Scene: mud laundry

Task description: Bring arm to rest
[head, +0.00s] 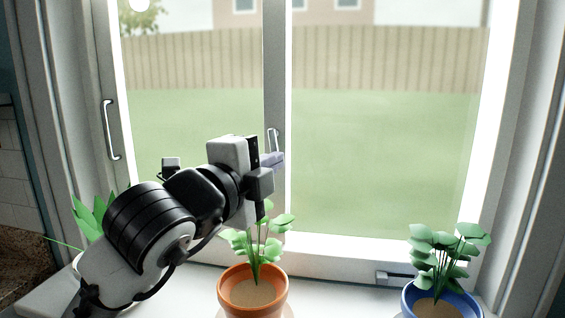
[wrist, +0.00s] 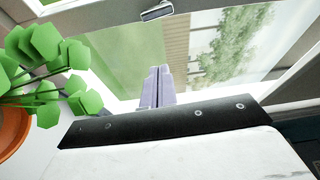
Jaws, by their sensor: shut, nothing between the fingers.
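My arm reaches in from the lower left in the head view, toward the window. My gripper (head: 276,160) is in front of the window's middle post, above and behind the orange pot's plant in the picture. In the wrist view the two pale fingers of my gripper (wrist: 157,86) are together, with nothing between them. They point toward the window glass and touch nothing that I can see.
An orange pot (head: 253,290) with a green plant stands on the sill below my gripper. A blue pot (head: 432,303) with a plant stands at right. Another plant (head: 91,217) is partly hidden behind my arm. A window handle (head: 111,130) is at left.

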